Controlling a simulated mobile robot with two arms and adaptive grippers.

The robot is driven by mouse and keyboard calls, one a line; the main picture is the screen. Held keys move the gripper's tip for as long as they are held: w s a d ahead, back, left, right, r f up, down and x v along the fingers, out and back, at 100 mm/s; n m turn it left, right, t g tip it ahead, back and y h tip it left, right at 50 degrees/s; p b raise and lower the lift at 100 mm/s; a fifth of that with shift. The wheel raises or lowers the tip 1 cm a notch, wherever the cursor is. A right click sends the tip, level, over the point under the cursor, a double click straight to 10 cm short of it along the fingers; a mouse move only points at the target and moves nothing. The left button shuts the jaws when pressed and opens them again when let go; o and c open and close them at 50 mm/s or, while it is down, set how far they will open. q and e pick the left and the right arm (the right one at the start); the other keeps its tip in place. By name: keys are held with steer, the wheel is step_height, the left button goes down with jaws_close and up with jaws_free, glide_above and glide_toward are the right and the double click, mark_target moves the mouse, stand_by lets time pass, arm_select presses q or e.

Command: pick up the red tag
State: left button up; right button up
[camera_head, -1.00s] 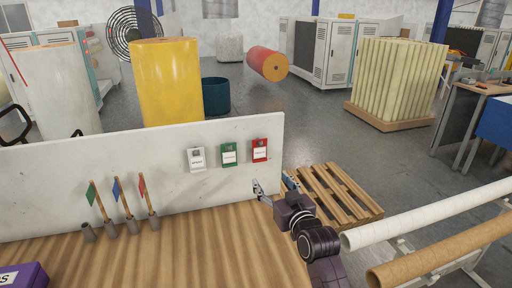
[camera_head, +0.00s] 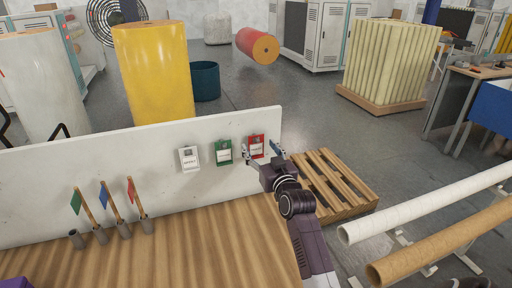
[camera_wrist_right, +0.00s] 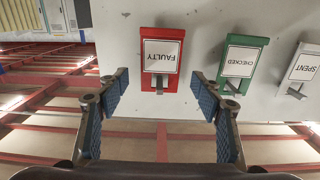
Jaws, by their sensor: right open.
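The red tag holder (camera_head: 256,145) hangs at the right end of the white upright panel (camera_head: 100,185). In the right wrist view the red holder (camera_wrist_right: 161,58) carries a white card marked FAULTY (camera_wrist_right: 161,56), seen upside down, with a grey clip at its edge. My right gripper (camera_head: 262,155) is at the red holder. In the right wrist view its blue-padded fingers (camera_wrist_right: 160,95) are spread wide on either side of the holder's near end, with nothing between them gripped. My left gripper is not in view.
A green holder marked CHECKED (camera_head: 223,152) and a white holder marked SPENT (camera_head: 189,159) hang left of the red one. Several small flags (camera_head: 104,205) stand on the wooden table (camera_head: 190,250). A pallet (camera_head: 335,185) lies right of the table.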

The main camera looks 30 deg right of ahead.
steer(key=shift+x, duration=1.05)
steer(key=shift+c, duration=1.4)
steer(key=c, duration=0.5)
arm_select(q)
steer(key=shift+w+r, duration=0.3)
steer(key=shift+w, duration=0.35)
arm_select(e)
steer(key=shift+c, duration=0.8)
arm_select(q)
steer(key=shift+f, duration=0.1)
